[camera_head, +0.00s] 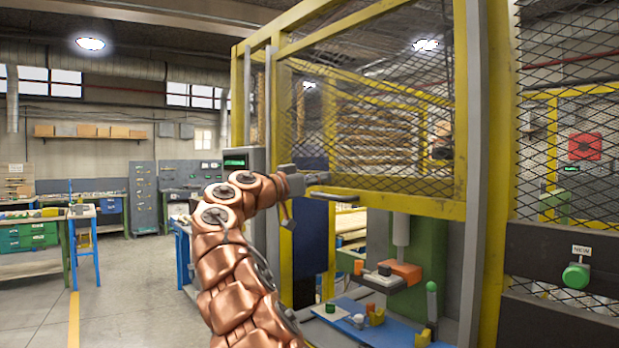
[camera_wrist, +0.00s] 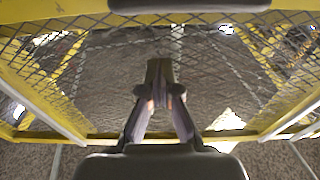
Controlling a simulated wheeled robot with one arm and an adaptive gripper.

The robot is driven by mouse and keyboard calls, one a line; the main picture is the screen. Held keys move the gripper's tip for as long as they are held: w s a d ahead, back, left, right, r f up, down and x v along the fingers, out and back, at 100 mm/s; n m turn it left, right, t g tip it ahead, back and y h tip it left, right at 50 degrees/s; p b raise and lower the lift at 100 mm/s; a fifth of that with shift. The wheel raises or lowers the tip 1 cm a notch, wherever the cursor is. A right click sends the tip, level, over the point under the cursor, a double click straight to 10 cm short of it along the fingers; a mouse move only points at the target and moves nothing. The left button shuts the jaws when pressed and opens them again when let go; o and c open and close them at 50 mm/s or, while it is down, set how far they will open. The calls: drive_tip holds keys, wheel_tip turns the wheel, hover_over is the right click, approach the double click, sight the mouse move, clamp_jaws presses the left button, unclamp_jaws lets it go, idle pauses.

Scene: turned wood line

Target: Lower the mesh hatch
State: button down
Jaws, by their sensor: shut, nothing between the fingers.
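The mesh hatch (camera_head: 400,203) is a yellow-framed panel of dark wire mesh. It stands raised in the machine's front, with its lower rail above an open work space. A grey bar handle (camera_head: 335,196) projects from the rail's left part. My gripper (camera_head: 322,178) is at the rail's left end, just above the handle; I cannot tell if they touch. In the wrist view my gripper (camera_wrist: 160,85) has its fingertips together with nothing between them, in front of the mesh. A grey bar (camera_wrist: 190,5), which looks like the handle, crosses the top edge there, apart from the fingertips.
Below the hatch are an orange block (camera_head: 404,272), a blue tray (camera_head: 345,318) with small parts and a green-knobbed lever (camera_head: 432,290). Right is a fixed mesh fence with a green button (camera_head: 576,276). Benches (camera_head: 40,235) stand far left; the floor (camera_head: 130,270) between is clear.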

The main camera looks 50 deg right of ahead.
sight(348, 176)
drive_tip(key=p+x, duration=0.1)
drive_tip(key=x, duration=0.2)
drive_tip(key=shift+s+d+r, duration=0.1)
drive_tip(key=shift+d+r, duration=0.1)
drive_tip(key=shift+d, duration=0.1)
drive_tip(key=shift+d+f, duration=0.2)
drive_tip(key=shift+a+f, duration=0.25)
drive_tip(key=shift+f, duration=0.2)
drive_tip(key=shift+a+f, duration=0.2)
drive_tip(key=shift+f, duration=1.25)
